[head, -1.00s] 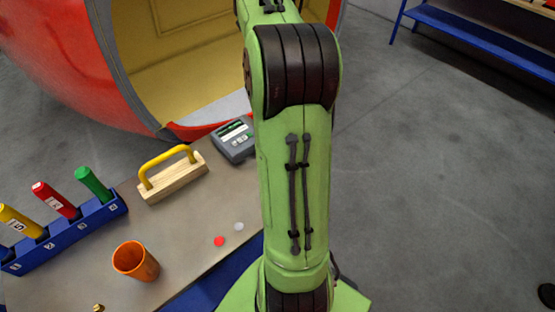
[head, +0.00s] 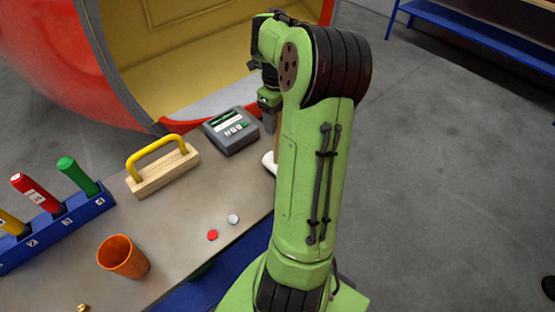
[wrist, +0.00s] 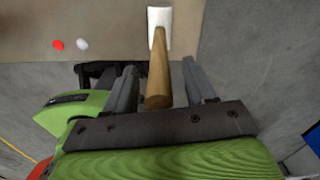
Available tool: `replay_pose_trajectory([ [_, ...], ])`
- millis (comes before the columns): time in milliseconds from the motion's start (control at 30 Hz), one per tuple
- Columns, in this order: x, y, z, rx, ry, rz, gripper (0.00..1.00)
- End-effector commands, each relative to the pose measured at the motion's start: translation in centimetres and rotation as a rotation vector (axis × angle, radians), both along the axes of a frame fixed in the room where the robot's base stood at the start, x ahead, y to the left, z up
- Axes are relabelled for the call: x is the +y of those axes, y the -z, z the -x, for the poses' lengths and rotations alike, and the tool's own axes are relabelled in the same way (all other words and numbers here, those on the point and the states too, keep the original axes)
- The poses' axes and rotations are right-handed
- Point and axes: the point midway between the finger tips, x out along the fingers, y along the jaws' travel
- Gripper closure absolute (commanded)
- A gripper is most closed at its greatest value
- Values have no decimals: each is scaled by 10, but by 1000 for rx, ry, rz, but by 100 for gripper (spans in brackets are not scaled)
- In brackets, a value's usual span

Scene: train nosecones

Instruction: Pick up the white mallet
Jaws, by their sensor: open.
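The white mallet shows in the wrist view as a white head (wrist: 159,20) at the top and a wooden handle (wrist: 158,85) running down toward my gripper. My gripper (wrist: 160,66) is open. Its two grey fingers appear on either side of the handle, with a gap on each side. I cannot tell how far the handle is in depth. In the head view, part of the white mallet head (head: 268,163) shows at the table's right edge; my arm hides the rest of it and most of my gripper.
The table (head: 190,225) holds a grey device (head: 231,131), a yellow-handled wooden block (head: 162,172), an orange cup (head: 123,257), a blue rack (head: 55,232) with coloured handles, and red and white discs (head: 212,235). A red shell stands behind. Open floor lies right.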

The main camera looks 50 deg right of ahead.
Motion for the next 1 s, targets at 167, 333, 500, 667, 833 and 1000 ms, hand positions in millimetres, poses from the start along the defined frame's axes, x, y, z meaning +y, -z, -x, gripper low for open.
replay_pose_trajectory([
  [167, 0, 0, -1, -1, -1, 1, 45],
  [333, 0, -1, -1, -1, -1, 1, 70],
  [500, 0, -1, -1, -1, -2, 1, 96],
  [667, 0, -1, -1, -2, -2, 3, 100],
  [833, 0, -5, -1, -2, -2, 4, 100],
  [1000, -1, -40, -2, -6, -3, 8, 100],
])
